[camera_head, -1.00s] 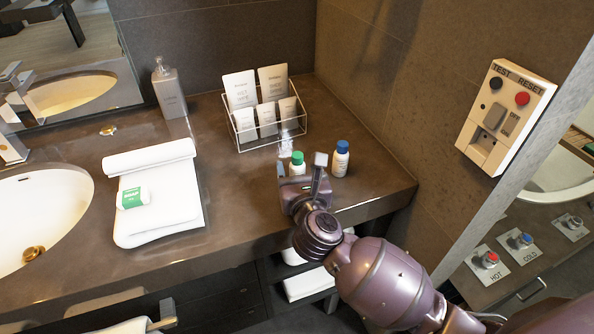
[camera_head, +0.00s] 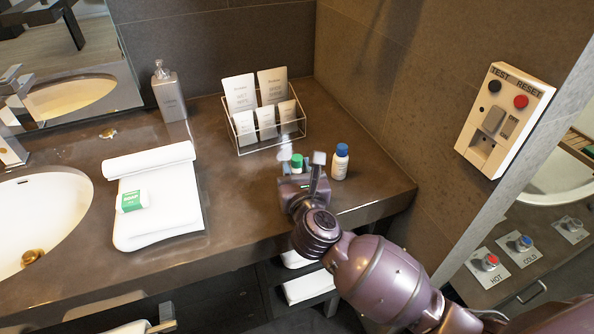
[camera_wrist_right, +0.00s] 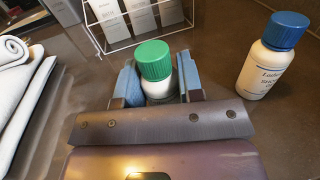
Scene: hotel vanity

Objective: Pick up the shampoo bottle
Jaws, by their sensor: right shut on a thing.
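A small bottle with a green cap (camera_head: 297,161) stands upright on the counter in the head view. My right gripper (camera_head: 302,166) is shut on it, one finger on each side. In the right wrist view the green-capped bottle (camera_wrist_right: 154,62) is between the blue finger pads; its label is hidden. A white bottle with a blue cap (camera_head: 340,163) stands upright to the right, clear of the gripper. In the right wrist view its label (camera_wrist_right: 265,76) reads partly "SHO". I cannot tell by label which bottle is the shampoo. My left gripper is out of view.
A wire rack (camera_head: 273,142) of packets stands behind the bottles. A folded white towel (camera_head: 160,205) with a green-and-white packet (camera_head: 131,200), a grey dispenser (camera_head: 168,96) and a sink (camera_head: 45,205) are to the left. A wall with a switch box (camera_head: 505,118) bounds the right side.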

